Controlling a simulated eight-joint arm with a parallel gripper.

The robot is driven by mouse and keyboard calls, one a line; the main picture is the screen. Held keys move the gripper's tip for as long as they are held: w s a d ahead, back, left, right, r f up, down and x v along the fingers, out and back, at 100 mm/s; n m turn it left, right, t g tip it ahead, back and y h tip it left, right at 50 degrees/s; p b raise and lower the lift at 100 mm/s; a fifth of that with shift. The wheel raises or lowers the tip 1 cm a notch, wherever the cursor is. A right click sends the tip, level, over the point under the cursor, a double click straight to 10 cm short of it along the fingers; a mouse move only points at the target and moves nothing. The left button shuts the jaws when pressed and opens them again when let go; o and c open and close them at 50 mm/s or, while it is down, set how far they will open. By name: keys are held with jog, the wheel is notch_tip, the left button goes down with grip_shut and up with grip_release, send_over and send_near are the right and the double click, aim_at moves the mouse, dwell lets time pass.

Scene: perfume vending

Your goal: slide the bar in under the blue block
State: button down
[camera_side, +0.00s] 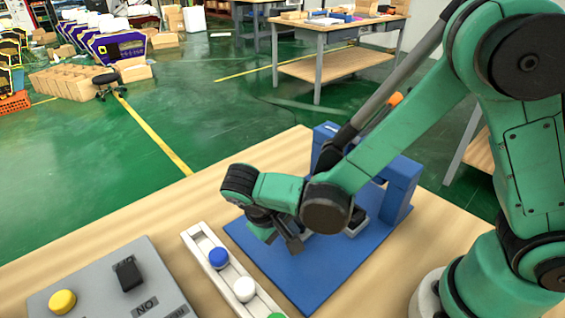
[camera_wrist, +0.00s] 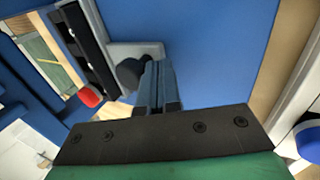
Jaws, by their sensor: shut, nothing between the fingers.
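The blue block (camera_side: 400,188) is a blue frame standing on a blue base plate (camera_side: 310,285); my arm covers much of it. A short light grey piece (camera_side: 357,221), probably the end of the bar, shows low between the frame's posts. In the wrist view a light grey piece (camera_wrist: 122,50) with a dark round part lies beside a long black strip (camera_wrist: 82,42); I cannot tell how they join. My gripper (camera_side: 293,243) is shut and empty, pointing down over the plate in front of the frame. Its fingers (camera_wrist: 158,88) overlap the grey piece in the wrist view; contact cannot be told.
A pale rail (camera_side: 197,235) with blue, white and green round caps runs left of the plate. A grey panel (camera_side: 95,285) with a yellow button and black switch stands at the lower left. A red cap (camera_wrist: 89,96) shows near the frame. The wooden table behind the rail is clear.

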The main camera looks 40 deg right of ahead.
jog(key=shift+d, duration=2.25)
jog(key=shift+d, duration=1.45)
jog(key=shift+a, duration=0.65)
notch_tip(320, 180, up, 8)
